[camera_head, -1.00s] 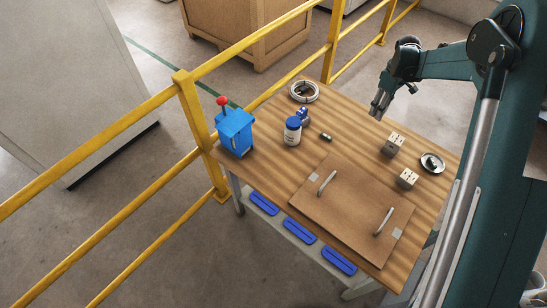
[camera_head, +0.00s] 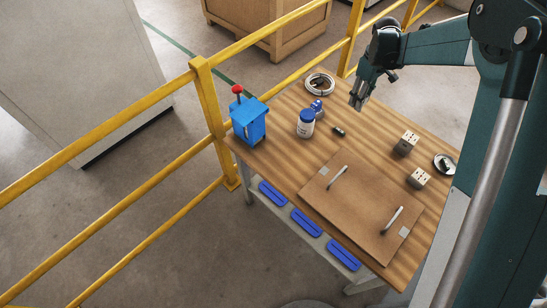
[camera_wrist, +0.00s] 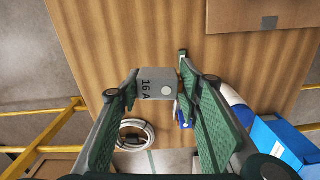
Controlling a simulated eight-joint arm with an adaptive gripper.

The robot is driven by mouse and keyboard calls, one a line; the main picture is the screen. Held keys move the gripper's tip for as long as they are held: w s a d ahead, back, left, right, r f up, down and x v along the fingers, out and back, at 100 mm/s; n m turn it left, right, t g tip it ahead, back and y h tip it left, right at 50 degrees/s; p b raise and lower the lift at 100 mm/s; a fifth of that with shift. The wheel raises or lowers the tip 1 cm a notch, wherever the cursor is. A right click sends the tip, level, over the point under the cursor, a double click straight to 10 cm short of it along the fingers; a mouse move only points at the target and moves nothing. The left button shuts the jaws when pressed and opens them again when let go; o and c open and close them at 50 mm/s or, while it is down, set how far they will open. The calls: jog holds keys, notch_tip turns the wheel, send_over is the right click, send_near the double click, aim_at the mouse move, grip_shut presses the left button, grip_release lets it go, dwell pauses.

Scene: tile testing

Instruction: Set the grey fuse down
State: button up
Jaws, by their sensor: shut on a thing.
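The grey fuse (camera_wrist: 158,83) is a small box-shaped piece marked "16 A", with a pale round spot on its face. It sits between the green-padded fingers of my gripper (camera_wrist: 160,88) in the wrist view. In the head view my gripper (camera_head: 358,102) points down above the far part of the wooden table (camera_head: 376,124). It is shut on the fuse, which is hard to make out there. The wrist view shows wood behind the fuse; the height of the gap is unclear.
A dark small cylinder (camera_head: 338,131), white bottle (camera_head: 306,124), blue object (camera_head: 317,106) and cable coil (camera_head: 319,84) stand nearby. A blue box with red knob (camera_head: 249,122) is left.

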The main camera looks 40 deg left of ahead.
jog(key=s+a, duration=0.5)
jog(key=s, duration=0.7)
jog(key=s+a+n+p, duration=0.1)
jog(key=s+a, duration=0.4)
jog(key=s, duration=0.6)
jog(key=s+a, duration=0.5)
jog(key=s, duration=0.7)
jog(key=f, duration=0.5)
jog(key=shift+s+d, duration=0.25)
jog(key=shift+f, duration=0.1)
send_over(273, 158)
jog(key=shift+w+f+b, duration=0.1)
jog(key=shift+f+b, duration=0.35)
jog(key=shift+f, duration=2.6)
jog(key=shift+f, duration=0.1)
jog(key=shift+f, duration=1.8)
jog(key=shift+f+b, duration=0.2)
jog(key=shift+b, duration=0.3)
